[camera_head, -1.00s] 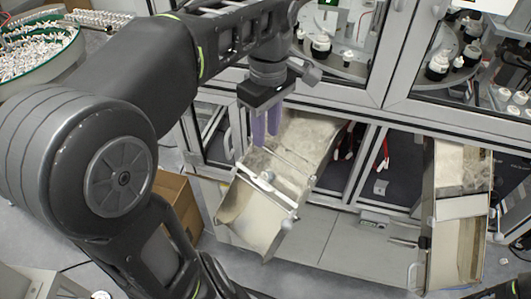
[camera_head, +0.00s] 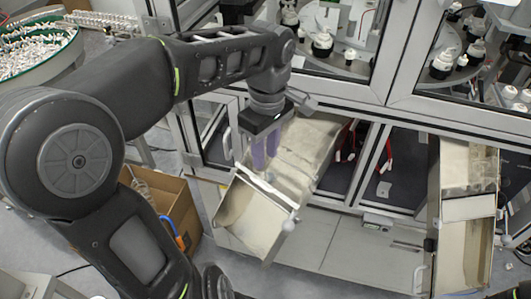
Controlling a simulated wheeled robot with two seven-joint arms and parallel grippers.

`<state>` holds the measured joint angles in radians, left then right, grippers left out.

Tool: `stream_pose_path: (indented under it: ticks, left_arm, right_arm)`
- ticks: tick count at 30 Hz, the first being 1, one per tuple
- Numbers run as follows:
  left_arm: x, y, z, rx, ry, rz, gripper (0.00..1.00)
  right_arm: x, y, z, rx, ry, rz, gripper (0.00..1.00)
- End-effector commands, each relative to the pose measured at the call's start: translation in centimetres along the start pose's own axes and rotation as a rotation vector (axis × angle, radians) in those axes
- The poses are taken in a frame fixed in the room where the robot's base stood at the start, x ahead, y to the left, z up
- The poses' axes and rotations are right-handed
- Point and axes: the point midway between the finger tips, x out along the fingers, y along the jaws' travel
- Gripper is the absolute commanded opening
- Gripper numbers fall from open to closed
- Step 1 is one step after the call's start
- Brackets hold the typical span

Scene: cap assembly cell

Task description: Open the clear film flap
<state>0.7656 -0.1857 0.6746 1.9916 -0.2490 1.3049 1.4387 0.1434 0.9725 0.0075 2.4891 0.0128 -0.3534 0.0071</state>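The left discharge chute (camera_head: 247,222) slopes out of the cabinet, with a thin pale crossbar across its middle. A greyish, translucent sheet that looks like the clear film flap (camera_head: 302,143) lies over its upper part; its exact edges are hard to make out. My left gripper (camera_head: 265,160) comes down from above at the left side of the chute, near the crossbar. Its two purple fingers are close together, with no object visible between them. The fingertips partly cover the chute, and I cannot tell whether they touch the film. My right gripper is not in view.
A second chute (camera_head: 462,255) stands at the right. Metal-framed glass cabinet panels rise behind both chutes. An open cardboard box (camera_head: 172,210) sits on the floor left of the left chute. A green-rimmed bowl of white parts (camera_head: 35,50) is at the upper left.

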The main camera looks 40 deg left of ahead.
Motion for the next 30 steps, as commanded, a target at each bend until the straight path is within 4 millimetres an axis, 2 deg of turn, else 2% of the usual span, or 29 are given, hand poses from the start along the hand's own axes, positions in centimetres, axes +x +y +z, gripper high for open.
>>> stream_pose_path:
  ticks: [10, 21, 30]
  left_arm:
    - [0.36, 0.0, 0.04, 0.001, 0.0, 0.001, 0.28]
    - [0.33, 0.0, 0.03, 0.001, 0.0, 0.001, 0.0]
    - [0.33, 0.0, 0.03, 0.0, 0.0, 0.001, 0.0]
  right_arm:
    - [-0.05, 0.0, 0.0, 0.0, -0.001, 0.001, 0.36]
    - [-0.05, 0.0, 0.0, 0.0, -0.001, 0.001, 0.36]
    - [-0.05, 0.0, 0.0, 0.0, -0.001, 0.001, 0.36]
